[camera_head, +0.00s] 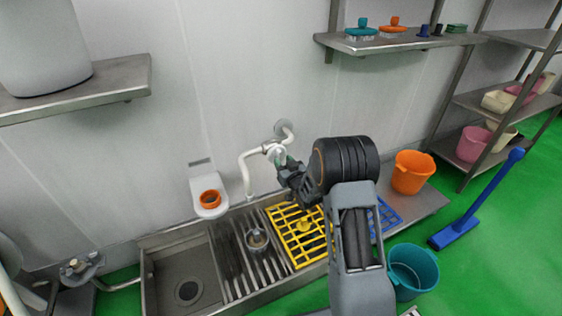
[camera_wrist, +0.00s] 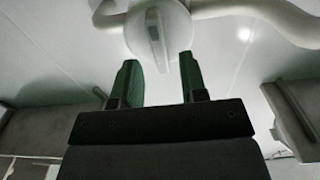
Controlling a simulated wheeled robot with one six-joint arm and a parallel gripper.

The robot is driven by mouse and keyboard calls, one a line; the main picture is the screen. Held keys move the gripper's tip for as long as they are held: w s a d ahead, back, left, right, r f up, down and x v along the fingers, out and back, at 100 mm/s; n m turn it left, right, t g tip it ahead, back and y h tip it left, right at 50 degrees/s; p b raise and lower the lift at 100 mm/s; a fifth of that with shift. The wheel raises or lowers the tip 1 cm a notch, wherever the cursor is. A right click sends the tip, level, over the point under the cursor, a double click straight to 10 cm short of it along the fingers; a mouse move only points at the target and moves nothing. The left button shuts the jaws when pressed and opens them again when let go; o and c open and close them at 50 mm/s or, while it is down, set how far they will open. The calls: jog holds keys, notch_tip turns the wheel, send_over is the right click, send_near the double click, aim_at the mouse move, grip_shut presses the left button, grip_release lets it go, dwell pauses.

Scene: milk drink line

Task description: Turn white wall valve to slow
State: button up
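The white wall valve (camera_head: 273,150) sits on a white pipe that comes out of the wall and bends down as a spout over the sink unit. In the wrist view the valve's pale handle (camera_wrist: 155,38) stands just beyond my fingertips, roughly between them and a little above. My gripper (camera_wrist: 158,75) has its two green-padded fingers apart, with nothing between them that I can make out. In the head view my gripper (camera_head: 283,165) is close to the valve, and my wrist partly hides it. I cannot tell whether a finger touches the handle.
Below are a steel sink (camera_head: 150,268), a yellow grid (camera_head: 275,218) and a blue grid (camera_head: 384,222). An orange bucket (camera_head: 411,172) stands to the right, a teal bucket (camera_head: 413,270) lower down. An orange ring (camera_head: 210,199) sits on a white wall holder. A shelf (camera_head: 400,42) overhangs upper right.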

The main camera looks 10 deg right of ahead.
aim_at(278, 156)
jog(key=shift+x, duration=1.25)
jog(key=shift+c, duration=0.3)
grip_shut()
